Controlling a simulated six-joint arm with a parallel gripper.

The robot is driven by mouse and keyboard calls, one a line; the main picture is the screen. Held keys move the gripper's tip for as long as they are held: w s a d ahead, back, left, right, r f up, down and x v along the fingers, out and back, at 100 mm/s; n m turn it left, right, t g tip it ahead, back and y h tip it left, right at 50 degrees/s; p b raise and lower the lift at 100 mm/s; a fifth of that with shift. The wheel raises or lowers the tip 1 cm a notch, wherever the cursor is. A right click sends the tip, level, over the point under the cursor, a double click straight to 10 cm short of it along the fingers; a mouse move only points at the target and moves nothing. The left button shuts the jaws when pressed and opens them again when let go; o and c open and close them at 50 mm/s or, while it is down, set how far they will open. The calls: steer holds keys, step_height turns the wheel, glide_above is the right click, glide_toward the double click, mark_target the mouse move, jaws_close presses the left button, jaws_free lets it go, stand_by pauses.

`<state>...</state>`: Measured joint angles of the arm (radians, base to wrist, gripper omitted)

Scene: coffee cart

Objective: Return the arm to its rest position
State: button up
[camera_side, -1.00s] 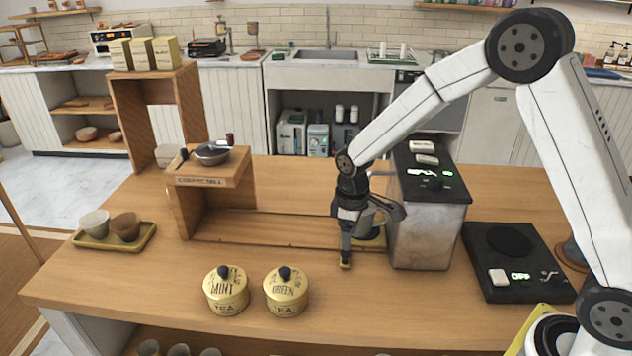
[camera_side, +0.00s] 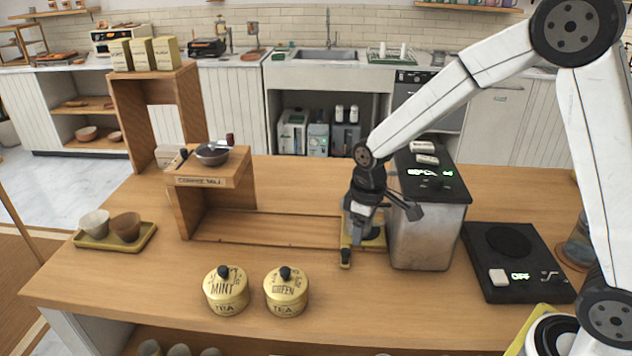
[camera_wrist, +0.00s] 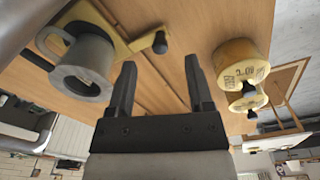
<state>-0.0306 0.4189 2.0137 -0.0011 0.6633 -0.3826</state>
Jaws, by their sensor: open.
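My gripper (camera_side: 378,208) is at the left side of the metal machine, low over the counter. In the wrist view my gripper (camera_wrist: 160,68) has its two dark fingers apart, with bare wood between them and nothing held. A grey cup (camera_wrist: 88,65) stands on a yellow plate (camera_wrist: 112,22) to the left of the fingers in the wrist view. A dark knob (camera_wrist: 160,42) sits at the plate's end. In the side view the plate (camera_side: 346,241) and its knob (camera_side: 346,257) are partly hidden by my gripper. Contact with the cup cannot be told.
The metal machine (camera_side: 425,235) stands close on the right, with a black scale (camera_side: 510,262) beyond it. A wooden coffee mill stand (camera_side: 212,180) and a tray with cups (camera_side: 142,238) are left.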

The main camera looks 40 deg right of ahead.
steer(key=s+d+r+m+t, duration=0.1)
steer(key=s+m, duration=0.3)
steer(key=s, duration=0.8)
steer(key=shift+s+r+m+t, duration=0.2)
steer(key=shift+s+m+t, duration=0.2)
steer(key=shift+t, duration=0.1)
